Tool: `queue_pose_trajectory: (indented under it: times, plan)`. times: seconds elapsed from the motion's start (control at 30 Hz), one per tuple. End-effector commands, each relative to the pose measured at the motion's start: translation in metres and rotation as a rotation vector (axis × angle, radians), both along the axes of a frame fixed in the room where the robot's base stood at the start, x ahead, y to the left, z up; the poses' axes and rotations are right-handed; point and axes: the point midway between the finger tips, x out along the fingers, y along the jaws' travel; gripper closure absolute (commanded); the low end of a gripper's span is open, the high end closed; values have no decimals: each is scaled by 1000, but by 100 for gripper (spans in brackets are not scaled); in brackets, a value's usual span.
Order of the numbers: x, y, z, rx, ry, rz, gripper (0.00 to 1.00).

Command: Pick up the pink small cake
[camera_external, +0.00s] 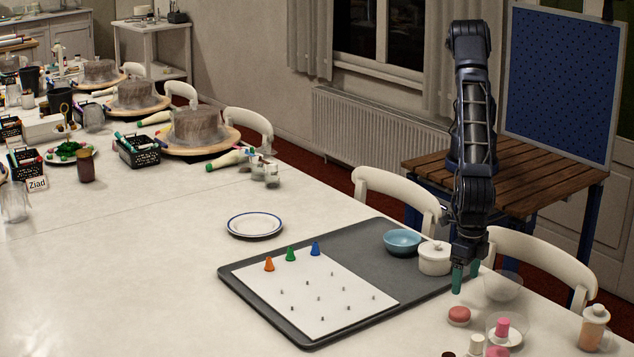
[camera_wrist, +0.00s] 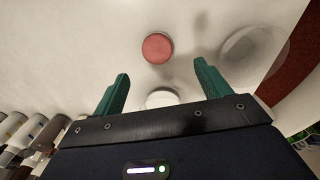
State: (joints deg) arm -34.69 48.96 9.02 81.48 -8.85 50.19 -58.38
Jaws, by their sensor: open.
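A small round pink cake (camera_external: 459,315) lies on the white table, just right of the grey mat. In the wrist view the pink cake (camera_wrist: 157,47) shows whole, beyond the fingertips and roughly centred between them. My gripper (camera_external: 464,277) points down above the table, with its green fingers a little behind and above the cake. In the wrist view my gripper (camera_wrist: 161,74) is open, with nothing between its fingers.
A white lidded pot (camera_external: 434,258) and a blue bowl (camera_external: 402,242) stand left of my gripper. Clear glass bowls (camera_external: 503,286) and a pink-topped item (camera_external: 502,327) are close on the right. A grey mat (camera_external: 240,283) with a pegged white board lies left.

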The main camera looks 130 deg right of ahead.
Motion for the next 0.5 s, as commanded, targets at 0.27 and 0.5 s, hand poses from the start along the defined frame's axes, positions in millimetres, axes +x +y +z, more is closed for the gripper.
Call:
queue_pose_trajectory:
  times: [0.27,0.5]
  plan:
    - [0,-1,-39,-1,2,-2,24]
    - [1,0,-53,-1,1,-2,24]
